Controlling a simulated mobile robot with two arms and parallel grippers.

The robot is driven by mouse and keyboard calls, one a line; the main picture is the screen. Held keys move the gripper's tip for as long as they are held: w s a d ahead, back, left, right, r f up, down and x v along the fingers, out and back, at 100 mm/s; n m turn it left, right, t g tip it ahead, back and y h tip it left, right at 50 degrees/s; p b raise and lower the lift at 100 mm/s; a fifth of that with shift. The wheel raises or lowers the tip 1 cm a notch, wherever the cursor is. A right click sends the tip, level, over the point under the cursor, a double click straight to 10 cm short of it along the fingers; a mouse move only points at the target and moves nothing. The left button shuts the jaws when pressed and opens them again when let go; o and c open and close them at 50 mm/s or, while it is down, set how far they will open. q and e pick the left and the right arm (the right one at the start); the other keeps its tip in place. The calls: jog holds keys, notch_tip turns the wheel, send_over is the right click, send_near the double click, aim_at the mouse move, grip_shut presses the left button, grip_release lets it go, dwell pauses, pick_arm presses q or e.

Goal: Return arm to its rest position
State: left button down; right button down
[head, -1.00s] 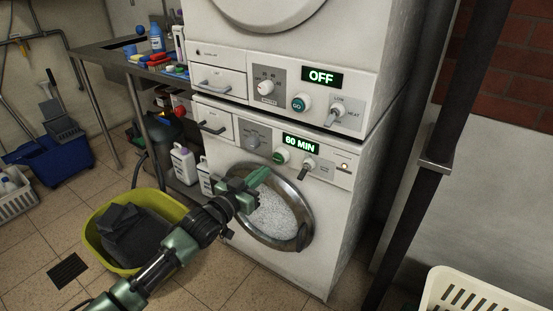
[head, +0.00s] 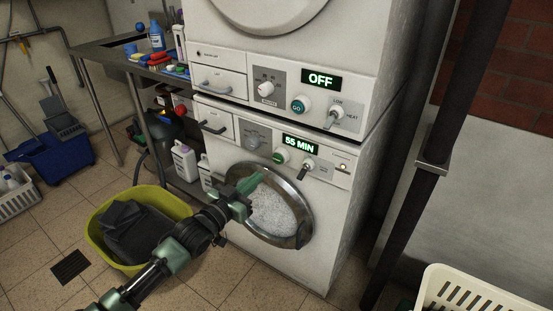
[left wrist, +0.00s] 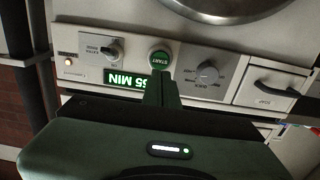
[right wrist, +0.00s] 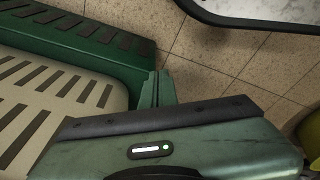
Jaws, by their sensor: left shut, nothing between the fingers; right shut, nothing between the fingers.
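My left gripper (head: 258,179) is shut and empty. In the head view it overlaps the upper left of the lower machine's round door (head: 300,240), below the control panel. In the left wrist view its closed fingers (left wrist: 163,88) appear just below the green START button (left wrist: 160,60), with a gap I cannot judge. The lower display (head: 300,144) reads 55 MIN, and white suds show behind the door glass. My right gripper (right wrist: 157,86) is shut and empty in the right wrist view, over tiled floor, and is outside the head view.
The upper machine's display (head: 321,80) reads OFF. A yellow-green tub (head: 96,236) with dark cloth stands on the floor behind my left arm. A cream basket (head: 435,282) is at the lower right, beside a dark post (head: 422,205). White jugs (head: 184,162) stand left of the machine.

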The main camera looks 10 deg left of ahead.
pick_arm(q)
jog(key=shift+s+a, duration=0.15)
jog(key=shift+s, duration=0.2)
pick_arm(e)
jog(key=shift+s+f, duration=0.35)
jog(key=shift+f, duration=0.3)
